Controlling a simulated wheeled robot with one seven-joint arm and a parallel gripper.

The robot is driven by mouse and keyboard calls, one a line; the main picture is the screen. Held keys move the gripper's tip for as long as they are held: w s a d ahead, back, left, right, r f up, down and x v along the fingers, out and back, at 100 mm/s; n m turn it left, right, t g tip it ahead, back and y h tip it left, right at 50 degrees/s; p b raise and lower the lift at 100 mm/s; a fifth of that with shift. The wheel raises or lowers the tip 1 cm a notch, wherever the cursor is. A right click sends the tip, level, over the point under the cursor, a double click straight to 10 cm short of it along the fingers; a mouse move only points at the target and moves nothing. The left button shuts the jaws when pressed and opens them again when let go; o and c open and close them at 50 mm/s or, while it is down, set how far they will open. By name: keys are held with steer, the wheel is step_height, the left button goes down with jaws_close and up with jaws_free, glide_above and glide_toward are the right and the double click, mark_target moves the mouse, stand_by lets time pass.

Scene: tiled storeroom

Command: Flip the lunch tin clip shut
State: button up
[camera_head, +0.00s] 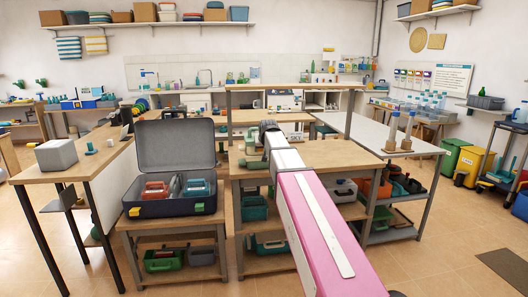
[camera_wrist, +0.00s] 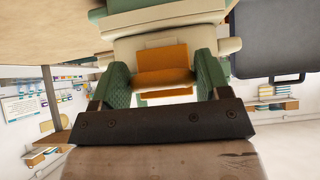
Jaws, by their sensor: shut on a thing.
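The lunch tin (camera_wrist: 160,45) fills the top middle of the wrist view, cream with green parts. Its orange clip (camera_wrist: 163,62) is on the side facing me. The green-padded fingers of my gripper (camera_wrist: 161,75) stand on either side of the clip, closed on it. Whether the clip lies flat against the tin cannot be told. In the head view my arm reaches forward to the wooden table, and a small green shape (camera_head: 256,162) shows beside the arm's end; the clip is hidden there.
An open dark case (camera_head: 150,207) with red and blue things inside stands on a low bench to the left. A grey box (camera_head: 56,155) sits on the left table. A white-topped table (camera_head: 375,135) with bottles is at right. Tiled floor (camera_head: 455,245) is clear at right.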

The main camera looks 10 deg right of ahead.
steer(key=shift+w+r+g, duration=0.3)
steer(key=shift+g, duration=0.5)
steer(key=o, duration=0.9)
steer(key=v, duration=1)
steer(key=shift+s+r, duration=0.2)
steer(key=shift+r, duration=0.15)
